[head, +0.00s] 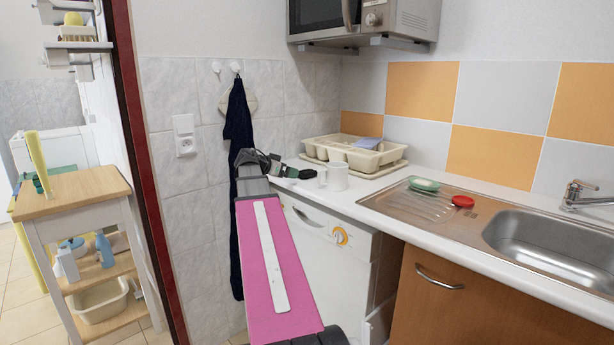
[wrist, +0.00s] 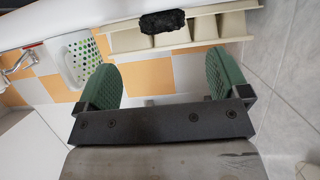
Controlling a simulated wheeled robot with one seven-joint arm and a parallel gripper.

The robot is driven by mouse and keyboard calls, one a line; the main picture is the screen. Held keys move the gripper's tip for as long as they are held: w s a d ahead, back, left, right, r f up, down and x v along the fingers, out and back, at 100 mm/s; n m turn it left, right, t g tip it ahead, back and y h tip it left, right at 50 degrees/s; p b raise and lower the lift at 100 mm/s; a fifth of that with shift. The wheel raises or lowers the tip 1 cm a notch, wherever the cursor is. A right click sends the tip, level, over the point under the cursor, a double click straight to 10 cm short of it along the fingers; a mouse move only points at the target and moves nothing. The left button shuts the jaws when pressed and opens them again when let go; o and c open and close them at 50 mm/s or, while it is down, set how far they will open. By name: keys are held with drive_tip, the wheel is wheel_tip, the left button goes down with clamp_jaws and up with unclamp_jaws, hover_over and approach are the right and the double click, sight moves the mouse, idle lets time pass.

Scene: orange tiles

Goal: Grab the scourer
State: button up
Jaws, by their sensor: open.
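A small black, rough-looking pad, which looks like the scourer (wrist: 162,21), shows in the wrist view beyond the fingertips, in front of the cream dish rack. In the head view a dark patch just past my fingers, left of the mug, appears to be the same scourer (head: 308,174). My gripper (wrist: 163,85) has two green fingers spread wide, with nothing between them. In the head view my gripper (head: 286,171) is at the counter's left end, just left of the scourer. I cannot tell the exact gap between them.
A white mug (head: 335,176) stands close right of the scourer; its green dots show in the wrist view (wrist: 76,60). The dish rack (head: 352,158) is behind. A green-and-white item (head: 424,184) and a red item (head: 462,201) lie by the sink (head: 555,250).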

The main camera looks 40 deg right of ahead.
sight(301, 173)
drive_tip(key=x, duration=0.7)
drive_tip(key=shift+w+d, duration=0.25)
drive_tip(key=c, duration=1)
